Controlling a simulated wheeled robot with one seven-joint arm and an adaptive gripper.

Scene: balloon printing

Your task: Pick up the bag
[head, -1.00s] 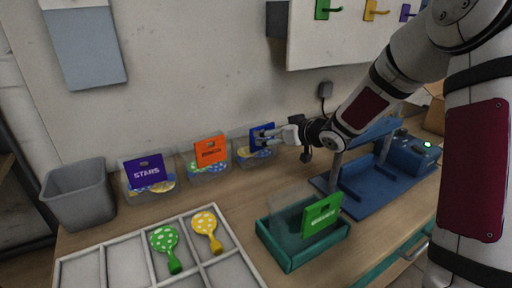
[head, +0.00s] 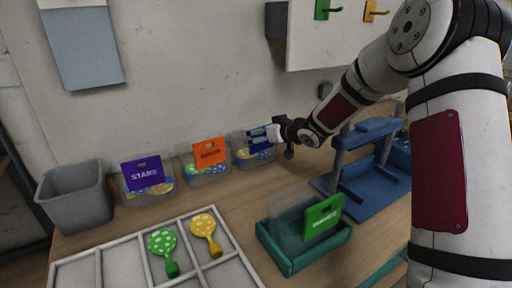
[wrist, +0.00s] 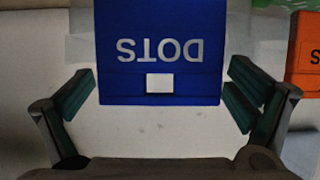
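Several clear bags with coloured header cards stand in a row along the wall. The blue DOTS bag (head: 259,147) is the rightmost in the row, partly hidden by my gripper (head: 268,134) in the head view. In the wrist view the blue header (wrist: 160,50) appears upside down, with a small pale slot. The purple STARS bag (head: 146,175) and an orange-headed bag (head: 209,152) stand to the left. A green-headed bag (head: 321,217) stands in the green tray.
The green tray (head: 291,265) stands at front centre. A blue press-like stand (head: 372,200) is to its right. A divided white tray (head: 120,240) holds green (head: 162,242) and yellow (head: 204,225) dotted balloons. A grey bin (head: 75,198) is at left. The wall is close behind the bags.

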